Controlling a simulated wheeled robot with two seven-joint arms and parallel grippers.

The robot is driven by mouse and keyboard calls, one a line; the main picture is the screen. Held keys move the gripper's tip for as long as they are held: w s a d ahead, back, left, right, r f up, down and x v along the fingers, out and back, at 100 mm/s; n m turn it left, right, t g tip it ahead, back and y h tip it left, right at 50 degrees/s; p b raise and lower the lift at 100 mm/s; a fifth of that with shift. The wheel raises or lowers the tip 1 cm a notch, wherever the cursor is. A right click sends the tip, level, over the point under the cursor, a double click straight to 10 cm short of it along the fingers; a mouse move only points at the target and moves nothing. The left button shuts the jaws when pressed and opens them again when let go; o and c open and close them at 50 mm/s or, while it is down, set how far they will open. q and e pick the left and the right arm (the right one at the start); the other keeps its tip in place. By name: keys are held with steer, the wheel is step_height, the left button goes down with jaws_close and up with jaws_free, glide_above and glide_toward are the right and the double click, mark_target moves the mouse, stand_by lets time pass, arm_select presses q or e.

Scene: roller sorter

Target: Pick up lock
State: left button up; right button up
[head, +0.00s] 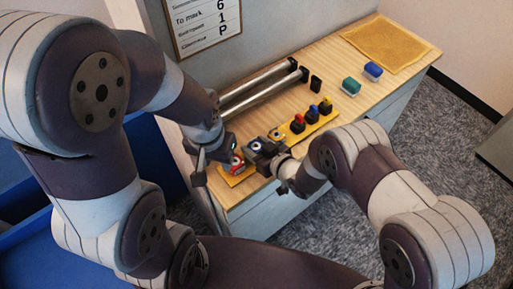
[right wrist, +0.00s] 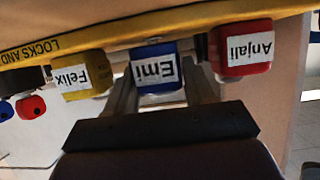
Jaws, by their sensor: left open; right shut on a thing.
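A blue lock labelled Emi (right wrist: 157,71) sits at the yellow board (right wrist: 200,23) in the right wrist view. My right gripper (right wrist: 161,88) is shut on it, one finger on each side. A yellow lock labelled Felix (right wrist: 80,78) and a red lock labelled Anjali (right wrist: 243,50) flank it. In the head view the right gripper (head: 262,152) covers the blue lock.
Black pieces with red (head: 298,120), blue (head: 313,111) and yellow tops stand farther along the board. Two metal rollers (head: 262,86) lie behind. Green (head: 350,87) and blue (head: 373,71) blocks and a tan mat (head: 387,43) occupy the far counter. A blue bin (head: 30,232) is at left.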

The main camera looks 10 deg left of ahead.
mark_target(258, 148)
steer(key=r, duration=0.4)
steer(key=shift+s+d, duration=0.2)
steer(key=shift+d, duration=0.05)
steer(key=s+d+r+p, duration=0.3)
steer(key=s+d+r, duration=0.4)
steer(key=r, duration=0.4)
steer(key=shift+s+d, duration=0.4)
steer(key=shift+s, duration=0.05)
